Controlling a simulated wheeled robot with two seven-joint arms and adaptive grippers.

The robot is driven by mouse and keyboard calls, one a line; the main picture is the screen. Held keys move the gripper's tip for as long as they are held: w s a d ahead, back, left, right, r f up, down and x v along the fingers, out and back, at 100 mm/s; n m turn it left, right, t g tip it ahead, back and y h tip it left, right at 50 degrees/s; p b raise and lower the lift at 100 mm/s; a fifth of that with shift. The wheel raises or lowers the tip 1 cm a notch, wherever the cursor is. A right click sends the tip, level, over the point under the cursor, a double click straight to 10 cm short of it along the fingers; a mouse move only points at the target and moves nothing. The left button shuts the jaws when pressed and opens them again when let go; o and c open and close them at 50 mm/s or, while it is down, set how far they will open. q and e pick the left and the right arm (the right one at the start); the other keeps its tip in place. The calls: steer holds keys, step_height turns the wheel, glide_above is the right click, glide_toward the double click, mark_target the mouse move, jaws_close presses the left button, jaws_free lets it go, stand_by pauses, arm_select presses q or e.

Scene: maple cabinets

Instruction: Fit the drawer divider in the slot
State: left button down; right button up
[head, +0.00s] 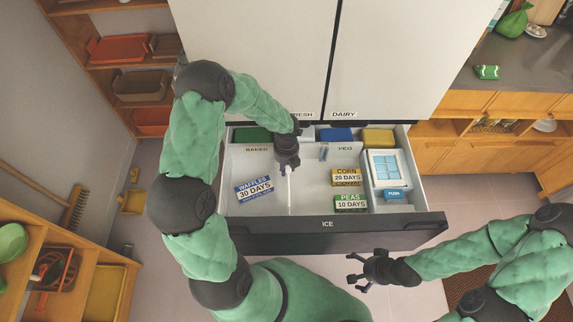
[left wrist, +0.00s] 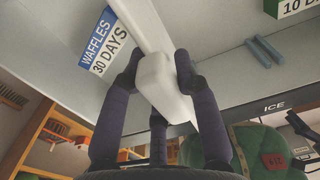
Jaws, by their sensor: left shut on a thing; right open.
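The white drawer divider (head: 289,194) stands in the open freezer drawer, left of its middle, with its long side running front to back. My left gripper (head: 288,165) is shut on it from above; the left wrist view shows the fingers on both sides of its thick white grip block (left wrist: 158,84). A blue slot guide (head: 323,153) is on the drawer's back wall, right of the divider. A pair of blue guide bars (left wrist: 263,50) shows near the front wall, apart from the divider. Whether its lower edge touches the floor is unclear. My right gripper (head: 360,270) is open and empty before the drawer.
A waffles box (head: 254,189) lies left of the divider. Corn (head: 346,177) and peas (head: 350,202) boxes lie to the right, near an ice bin (head: 385,166). Green, blue and yellow packs line the back. Drawer floor between divider and corn is clear.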

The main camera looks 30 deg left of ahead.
arm_select(q)
step_height(320, 180, down, 11)
steer(key=b, duration=0.6)
stand_by(0.5)
steer(key=shift+f+b, duration=0.15)
steer(key=shift+b, duration=0.2)
stand_by(0.8)
steer(key=shift+f, duration=0.15)
stand_by(0.9)
steer(key=c, duration=0.9)
jaws_free()
steer(key=shift+o, duration=0.2)
step_height(320, 180, up, 12)
steer(key=shift+r, duration=0.1)
